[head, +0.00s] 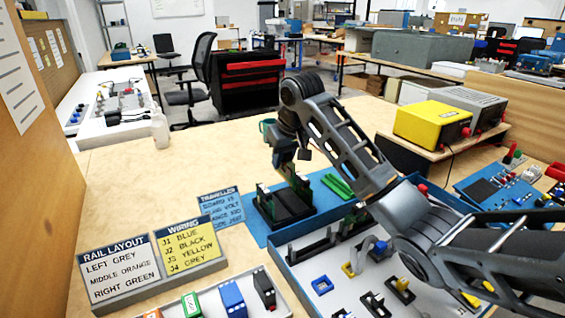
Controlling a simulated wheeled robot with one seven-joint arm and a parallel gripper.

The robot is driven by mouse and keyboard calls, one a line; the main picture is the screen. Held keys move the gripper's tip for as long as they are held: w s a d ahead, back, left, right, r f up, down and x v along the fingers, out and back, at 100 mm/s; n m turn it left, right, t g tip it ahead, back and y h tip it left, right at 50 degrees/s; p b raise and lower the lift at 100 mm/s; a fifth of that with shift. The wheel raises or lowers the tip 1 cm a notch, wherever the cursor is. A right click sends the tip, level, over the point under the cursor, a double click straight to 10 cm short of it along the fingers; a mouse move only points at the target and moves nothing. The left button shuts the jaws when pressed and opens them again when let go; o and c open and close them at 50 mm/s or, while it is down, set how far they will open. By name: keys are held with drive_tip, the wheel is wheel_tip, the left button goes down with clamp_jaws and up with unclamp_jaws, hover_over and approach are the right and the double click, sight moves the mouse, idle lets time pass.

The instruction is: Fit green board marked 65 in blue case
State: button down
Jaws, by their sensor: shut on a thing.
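My gripper (291,157) is at the end of the arm in the middle of the view, above a black rack (286,208). It is shut on a small greenish piece that hangs just below the fingers, apparently a green board (289,172). No 65 can be read on it, and I cannot tell whether it touches the rack. Other green upright pieces (263,190) stand at the rack's ends. A blue case (232,299) stands in the white tray at the front, beside a black one and a green one; its opening is not clear.
The rack stands on a blue mat (330,201) with green strips (338,186). A blue-rimmed tray (318,291) of loose parts lies right, partly under my arm. Sign boards (120,269) stand front left. A yellow instrument (432,124) is at right. The table's left is mostly clear.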

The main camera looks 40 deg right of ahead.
drive_tip(key=c, duration=1.5)
unclamp_jaws()
clamp_jaws()
drive_tip(key=shift+p, duration=0.55)
